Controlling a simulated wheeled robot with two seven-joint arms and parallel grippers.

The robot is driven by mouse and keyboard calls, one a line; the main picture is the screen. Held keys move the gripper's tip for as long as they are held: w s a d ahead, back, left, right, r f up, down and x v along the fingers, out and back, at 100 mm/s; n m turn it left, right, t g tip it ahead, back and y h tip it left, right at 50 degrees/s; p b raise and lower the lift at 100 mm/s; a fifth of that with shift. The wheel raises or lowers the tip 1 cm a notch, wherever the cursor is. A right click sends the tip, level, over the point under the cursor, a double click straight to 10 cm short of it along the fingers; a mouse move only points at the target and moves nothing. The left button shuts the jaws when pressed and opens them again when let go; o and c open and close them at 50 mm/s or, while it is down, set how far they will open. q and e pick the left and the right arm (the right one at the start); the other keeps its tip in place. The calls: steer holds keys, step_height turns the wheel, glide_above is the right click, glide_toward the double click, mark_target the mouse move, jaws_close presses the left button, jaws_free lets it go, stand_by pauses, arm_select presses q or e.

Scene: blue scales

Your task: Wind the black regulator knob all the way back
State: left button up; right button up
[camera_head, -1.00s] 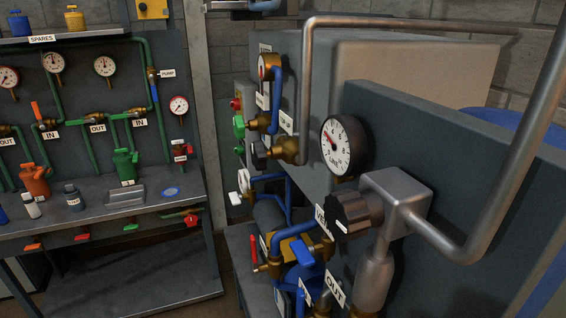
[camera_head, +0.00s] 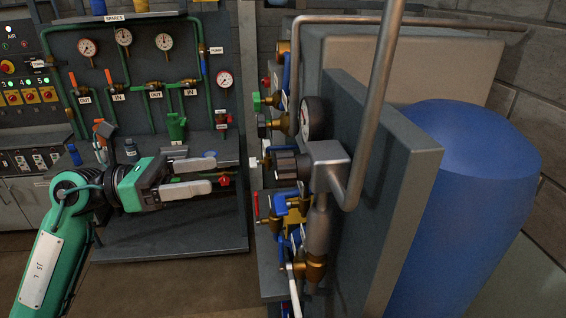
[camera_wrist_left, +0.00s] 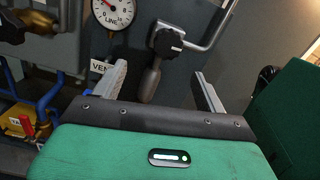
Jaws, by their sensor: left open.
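The black regulator knob (camera_head: 288,165) sits on the left side of a grey metal block (camera_head: 327,164) on the panel, below the LINE gauge (camera_head: 313,119). In the left wrist view the knob (camera_wrist_left: 167,42) is ahead of the jaws, between the lines of the two fingers and apart from them. My left gripper (camera_head: 205,177) is open and empty, to the left of the knob in the head view, its fingers pointing right toward it. In the left wrist view the gripper (camera_wrist_left: 158,78) shows its two fingers spread wide. My right gripper is not in view.
A bent metal pipe (camera_head: 381,90) rises from the block. Below the knob are brass fittings and blue pipes (camera_head: 290,230) with a red-handled valve (camera_head: 256,206). A large blue tank (camera_head: 465,150) stands at the right. A bench (camera_head: 165,222) with gauges lies behind my left arm.

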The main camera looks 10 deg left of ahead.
mark_target(275, 170)
arm_select(q)
steer(key=shift+m, duration=0.6)
steer(key=p+x, duration=0.2)
steer(key=x, duration=0.2)
steer(key=s+p+x, duration=0.1)
steer(key=p+x, duration=0.1)
steer(key=x, duration=0.2)
steer(key=p+x, duration=0.2)
steer(key=x, duration=0.3)
steer(key=shift+s+d+r+p, duration=0.15)
steer(key=shift+s+d+p, duration=0.15)
steer(key=shift+p, duration=0.1)
steer(key=shift+w+d, duration=0.15)
steer(key=shift+d, duration=0.3)
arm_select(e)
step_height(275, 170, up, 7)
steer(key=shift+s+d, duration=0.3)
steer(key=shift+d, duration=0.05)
